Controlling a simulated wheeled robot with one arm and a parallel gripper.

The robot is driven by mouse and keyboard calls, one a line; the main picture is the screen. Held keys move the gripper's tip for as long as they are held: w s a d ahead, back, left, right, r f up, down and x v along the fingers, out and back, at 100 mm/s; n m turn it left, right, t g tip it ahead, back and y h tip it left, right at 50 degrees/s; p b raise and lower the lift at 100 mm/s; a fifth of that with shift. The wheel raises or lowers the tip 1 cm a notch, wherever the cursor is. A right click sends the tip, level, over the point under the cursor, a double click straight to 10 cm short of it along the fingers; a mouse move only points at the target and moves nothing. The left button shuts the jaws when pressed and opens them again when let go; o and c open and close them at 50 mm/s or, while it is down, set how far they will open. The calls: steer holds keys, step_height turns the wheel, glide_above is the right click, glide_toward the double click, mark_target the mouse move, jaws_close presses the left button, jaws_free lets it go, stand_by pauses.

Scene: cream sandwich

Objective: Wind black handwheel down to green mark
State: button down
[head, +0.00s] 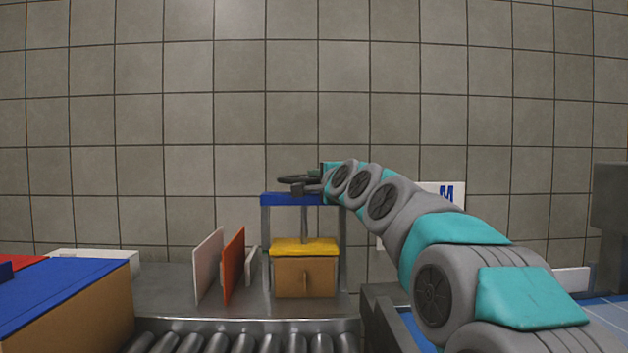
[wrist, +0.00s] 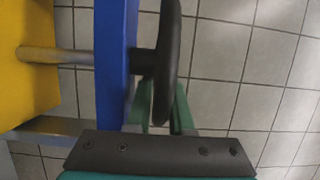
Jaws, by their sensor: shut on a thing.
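The black handwheel (head: 290,180) sits on top of a press frame, just above its blue crossbeam (head: 281,199). In the wrist view the handwheel (wrist: 170,55) shows edge-on beside the blue beam (wrist: 112,60). My gripper (head: 310,187) reaches in from the right. Its green fingers (wrist: 161,108) lie on either side of the wheel's rim, shut on it. A screw rod (head: 304,224) runs from the beam down to a yellow plate (head: 288,247), which appears to rest on a brown box (head: 290,278). I cannot make out a green mark.
An upright white board (head: 207,265) and an orange board (head: 233,265) stand left of the frame. A roller conveyor (head: 250,343) lies in front. A blue-topped crate (head: 95,300) stands at the left. A tiled wall is behind.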

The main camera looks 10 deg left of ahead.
steer(key=shift+s+d+f+m+t+h, duration=0.15)
steer(key=shift+m+t+h, duration=0.5)
steer(key=shift+h, duration=0.4)
steer(key=shift+s+d+r+m+t+h, duration=0.1)
steer(key=shift+m+t+h, duration=0.35)
steer(key=shift+m+h, duration=0.5)
steer(key=shift+h, duration=0.4)
steer(key=shift+s+f+m+t+h, duration=0.15)
steer(key=shift+m+t+h, duration=0.15)
steer(key=shift+m+h, duration=0.5)
steer(key=shift+s+a+m+h, duration=0.15)
steer(key=shift+m+h, duration=0.45)
steer(key=shift+h, duration=0.6)
steer(key=c, duration=1.1)
jaws_free()
steer(key=shift+s, duration=0.1)
steer(key=shift+s, duration=0.1)
